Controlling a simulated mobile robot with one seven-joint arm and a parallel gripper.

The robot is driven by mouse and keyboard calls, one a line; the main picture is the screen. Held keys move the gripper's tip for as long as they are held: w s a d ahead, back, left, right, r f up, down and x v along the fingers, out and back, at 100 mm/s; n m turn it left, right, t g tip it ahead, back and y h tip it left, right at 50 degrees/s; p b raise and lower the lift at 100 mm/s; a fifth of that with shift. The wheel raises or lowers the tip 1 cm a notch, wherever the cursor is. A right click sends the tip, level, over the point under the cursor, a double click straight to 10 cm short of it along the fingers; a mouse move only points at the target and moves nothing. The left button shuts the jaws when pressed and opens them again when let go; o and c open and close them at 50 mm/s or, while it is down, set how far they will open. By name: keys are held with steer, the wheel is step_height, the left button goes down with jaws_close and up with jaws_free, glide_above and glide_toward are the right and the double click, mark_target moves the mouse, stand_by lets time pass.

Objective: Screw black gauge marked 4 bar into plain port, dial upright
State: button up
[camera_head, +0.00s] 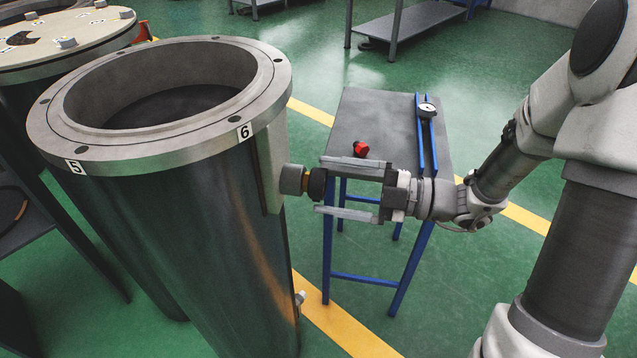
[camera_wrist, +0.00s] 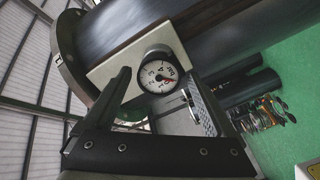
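A black gauge (camera_head: 316,185) sits at the grey port (camera_head: 292,179) on the plate at the right side of the large flanged cylinder (camera_head: 180,230). In the wrist view its round white dial (camera_wrist: 159,76) with a red mark faces me; the marking is too small to read surely. The dial looks turned in this rolled view, so I cannot tell if it is upright. My gripper (camera_head: 320,187) is open, with one finger above and one below the gauge, apart from it. In the wrist view the fingers (camera_wrist: 157,82) stand either side of the dial.
A small table (camera_head: 375,115) with blue legs stands behind my gripper. It bears a red-fronted item (camera_head: 361,149) and another white-dialled gauge (camera_head: 427,108) by blue rails. The flange (camera_head: 265,105) carries labels 5 and 6. Another lidded cylinder (camera_head: 80,30) stands at left.

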steer(key=shift+d, duration=0.1)
steer(key=shift+d+r+p, duration=0.15)
steer(key=shift+d+p, duration=0.4)
steer(key=shift+d, duration=0.1)
steer(key=shift+s+d+p, duration=0.2)
steer(key=shift+d+p, duration=0.4)
steer(key=shift+d, duration=0.5)
steer(key=shift+s+d+p, duration=0.2)
steer(key=shift+d+p, duration=0.35)
steer(key=shift+d, duration=0.55)
steer(key=s+r+n+g+h+p, duration=0.2)
steer(key=s+r+n+h+p, duration=0.25)
steer(key=n, duration=0.75)
steer(key=s+r+n+g+h+p, duration=0.1)
steer(key=s+r+n+g+h, duration=0.2)
steer(key=s+n+h, duration=0.55)
steer(key=d+r+n+t+h+p, duration=0.2)
steer(key=d+r+n+t, duration=0.2)
steer(key=n, duration=0.8)
steer(key=w+d+r+n+t+h+p, duration=0.1)
steer(key=d+r+n+t+h+p, duration=0.1)
steer(key=r+n, duration=0.7)
steer(key=d+n+t+p, duration=0.1)
steer(key=d+n+t, duration=0.1)
steer(key=n, duration=0.1)
steer(key=shift+d+h, duration=0.15)
steer(key=shift+h, duration=0.25)
